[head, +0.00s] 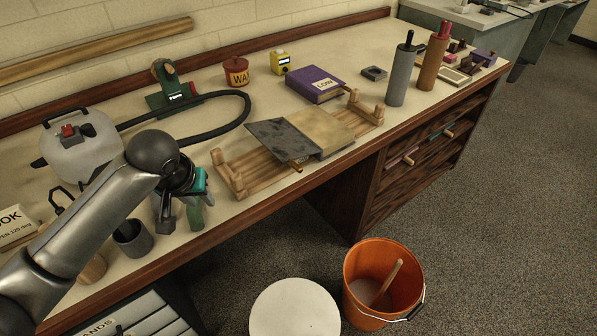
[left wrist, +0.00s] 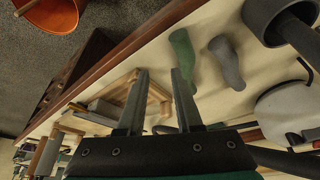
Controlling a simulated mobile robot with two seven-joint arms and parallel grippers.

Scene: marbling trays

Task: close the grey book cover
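The grey book cover (head: 284,139) lies opened out to the left on a wooden cradle (head: 235,171), mottled dark grey. The cream page block (head: 318,130) lies beside it on the right. My left gripper (head: 182,203) is above the bench's front edge, left of the cradle and apart from the book. In the left wrist view its two fingers (left wrist: 157,100) are spread with nothing held between them. The cradle (left wrist: 152,98) shows beyond the fingers there, partly hidden by them. My right gripper is not in view.
A black hose (head: 225,127) curves behind the cradle. A purple book (head: 315,86) lies behind it. An orange bucket (head: 383,280) stands on the floor.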

